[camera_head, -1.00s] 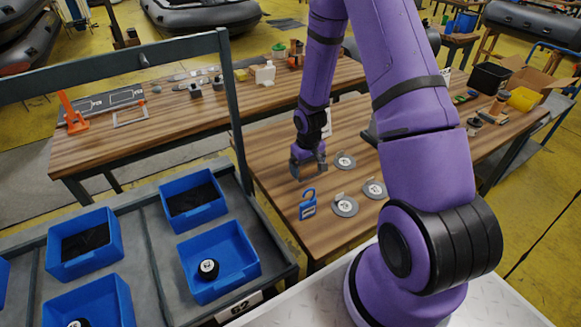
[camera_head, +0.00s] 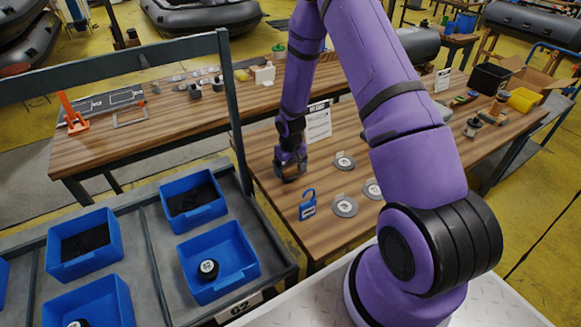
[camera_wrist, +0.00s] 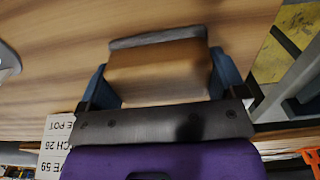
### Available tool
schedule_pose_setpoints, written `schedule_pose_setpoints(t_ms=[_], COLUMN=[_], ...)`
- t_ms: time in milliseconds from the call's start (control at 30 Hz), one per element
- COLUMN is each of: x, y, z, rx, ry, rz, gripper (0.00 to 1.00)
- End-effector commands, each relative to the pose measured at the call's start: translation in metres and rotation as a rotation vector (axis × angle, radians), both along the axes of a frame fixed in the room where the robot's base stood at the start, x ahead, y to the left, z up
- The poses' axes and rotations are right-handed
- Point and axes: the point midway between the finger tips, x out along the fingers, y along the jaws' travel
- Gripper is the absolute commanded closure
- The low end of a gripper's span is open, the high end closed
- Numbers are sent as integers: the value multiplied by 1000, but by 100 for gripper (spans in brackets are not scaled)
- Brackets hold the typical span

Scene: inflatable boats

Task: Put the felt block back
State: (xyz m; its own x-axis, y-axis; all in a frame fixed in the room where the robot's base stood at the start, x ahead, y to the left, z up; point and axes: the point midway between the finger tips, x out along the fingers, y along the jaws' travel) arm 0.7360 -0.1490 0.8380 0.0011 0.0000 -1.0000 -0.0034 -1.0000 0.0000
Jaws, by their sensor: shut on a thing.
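The felt block (camera_wrist: 158,72), a wooden block with a grey felt layer along its far edge, sits between the two blue fingers of my gripper in the wrist view. My gripper (camera_head: 289,172) is shut on it. In the head view the block (camera_head: 286,170) is a small brown patch at the fingertips, over the left part of the near wooden table (camera_head: 262,150). Whether it touches the tabletop I cannot tell. The wrist view is blurred.
A blue padlock-shaped thing (camera_head: 308,206) and grey discs (camera_head: 344,206) lie right of my gripper. A white printed sign (camera_head: 318,122) stands behind it. A grey cart post (camera_head: 232,110) rises at left, by blue bins (camera_head: 219,262).

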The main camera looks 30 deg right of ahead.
Motion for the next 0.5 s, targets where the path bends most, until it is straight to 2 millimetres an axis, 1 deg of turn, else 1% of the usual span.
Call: schedule_pose_setpoints(t_ms=[167,200,233,500], x=[0,0,0,0], y=[0,0,0,0], z=[-3,-3,-3,-1], rx=[0,0,0,0], ry=[1,1,1,0], rz=[0,0,0,0], gripper=[36,5,0,0])
